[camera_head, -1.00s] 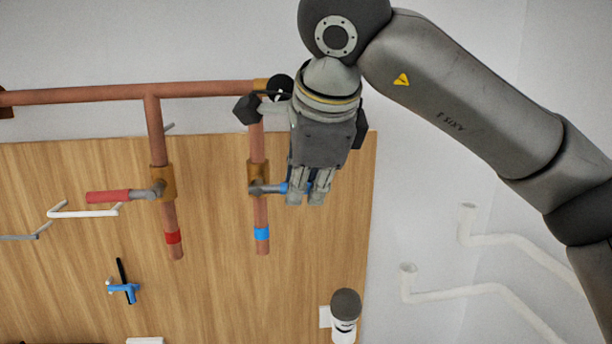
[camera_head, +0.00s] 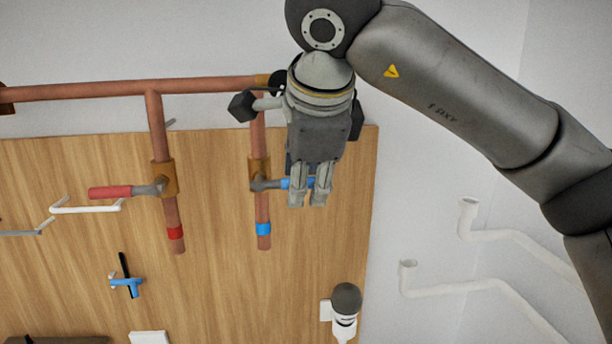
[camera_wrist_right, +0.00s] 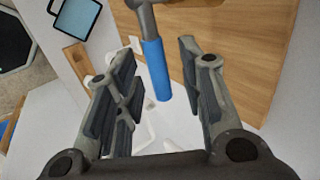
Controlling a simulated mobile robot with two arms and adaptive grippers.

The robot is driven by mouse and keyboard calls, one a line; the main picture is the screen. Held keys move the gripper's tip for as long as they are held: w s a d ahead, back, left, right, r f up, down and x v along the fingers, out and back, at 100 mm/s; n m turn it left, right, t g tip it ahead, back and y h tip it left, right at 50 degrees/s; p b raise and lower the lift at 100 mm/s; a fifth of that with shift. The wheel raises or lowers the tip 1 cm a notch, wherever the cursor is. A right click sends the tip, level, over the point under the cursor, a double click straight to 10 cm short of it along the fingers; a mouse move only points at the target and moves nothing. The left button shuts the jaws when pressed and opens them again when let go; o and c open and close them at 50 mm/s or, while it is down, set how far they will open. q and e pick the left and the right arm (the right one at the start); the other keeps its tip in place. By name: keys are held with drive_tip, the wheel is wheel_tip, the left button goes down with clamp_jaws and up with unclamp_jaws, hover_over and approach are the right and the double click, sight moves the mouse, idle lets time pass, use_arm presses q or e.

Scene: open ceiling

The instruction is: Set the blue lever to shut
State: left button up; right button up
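The blue lever (camera_wrist_right: 155,68) has a blue grip on a grey metal arm. In the head view the lever (camera_head: 285,183) points sideways to the right from a brass valve (camera_head: 258,172) on the right copper pipe, and my gripper partly covers it. My right gripper (camera_head: 309,201) is at the lever's outer part. In the wrist view my right gripper (camera_wrist_right: 158,95) is open, with the end of the blue grip between its fingers and gaps on both sides. My left gripper is in neither view.
A red lever (camera_head: 110,192) on the left copper pipe points left. White hooks (camera_head: 85,209), a blue-handled tool (camera_head: 127,286) and a white-and-grey fixture (camera_head: 345,309) are on the wooden board (camera_head: 210,290). White bent pipes (camera_head: 500,236) are on the right wall.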

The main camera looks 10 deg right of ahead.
drive_tip(key=shift+r, duration=0.1)
drive_tip(key=v, duration=1.2)
